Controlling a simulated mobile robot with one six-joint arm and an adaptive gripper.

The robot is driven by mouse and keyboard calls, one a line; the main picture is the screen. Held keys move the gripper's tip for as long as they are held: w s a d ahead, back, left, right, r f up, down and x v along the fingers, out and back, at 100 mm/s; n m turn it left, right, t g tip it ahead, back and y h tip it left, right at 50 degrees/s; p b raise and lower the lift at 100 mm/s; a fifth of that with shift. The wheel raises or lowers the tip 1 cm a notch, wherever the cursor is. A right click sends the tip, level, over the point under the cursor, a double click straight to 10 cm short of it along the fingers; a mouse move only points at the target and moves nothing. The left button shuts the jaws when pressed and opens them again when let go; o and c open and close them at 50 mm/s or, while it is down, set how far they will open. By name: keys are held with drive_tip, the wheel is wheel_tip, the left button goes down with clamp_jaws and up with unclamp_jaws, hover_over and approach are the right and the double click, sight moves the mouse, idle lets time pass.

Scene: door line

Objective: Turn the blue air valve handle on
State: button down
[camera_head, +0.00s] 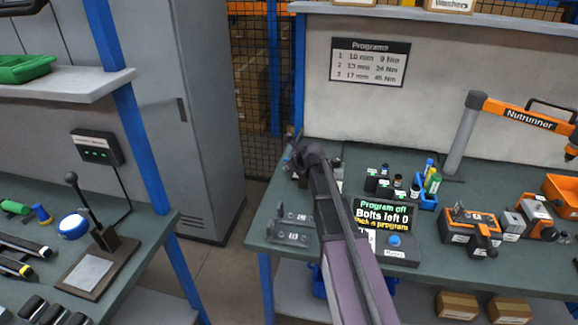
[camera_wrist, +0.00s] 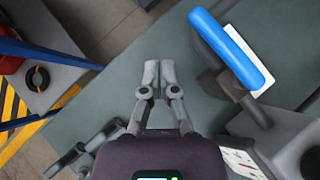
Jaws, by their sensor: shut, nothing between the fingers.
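The blue air valve handle (camera_wrist: 232,48) shows in the wrist view at the upper right. It is a long bar lying slantwise above a dark valve body (camera_wrist: 240,88), with a white plate partly behind it. My gripper (camera_wrist: 159,68) is shut and empty, over the bench top to the left of the handle and apart from it. In the head view my arm reaches over the back bench, and my gripper (camera_head: 294,146) is at its left end. The blue handle cannot be made out there.
The bench (camera_head: 400,256) holds a program display (camera_head: 384,220), bottles, a blue bin (camera_head: 426,197) and orange-black tools. Grey brackets (camera_head: 292,228) lie near the arm. A grey cabinet (camera_head: 205,120) and mesh fence stand left of the bench. Floor shows past the bench edge in the wrist view.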

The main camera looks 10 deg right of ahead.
drive_tip(key=s+a+r+p, duration=0.3)
drive_tip(key=s+r+p, duration=0.4)
idle(0.4)
idle(0.6)
drive_tip(key=s+d+f+n+g+h, duration=0.1)
drive_tip(key=s+n+g, duration=0.3)
drive_tip(key=s+n, duration=0.8)
drive_tip(key=s+f+n+g+h, duration=0.3)
drive_tip(key=s+n, duration=1)
drive_tip(key=n, duration=0.5)
drive_tip(key=shift+s+d+f+n+g, duration=0.3)
drive_tip(key=shift+f+g, duration=0.2)
drive_tip(key=shift+f, duration=0.2)
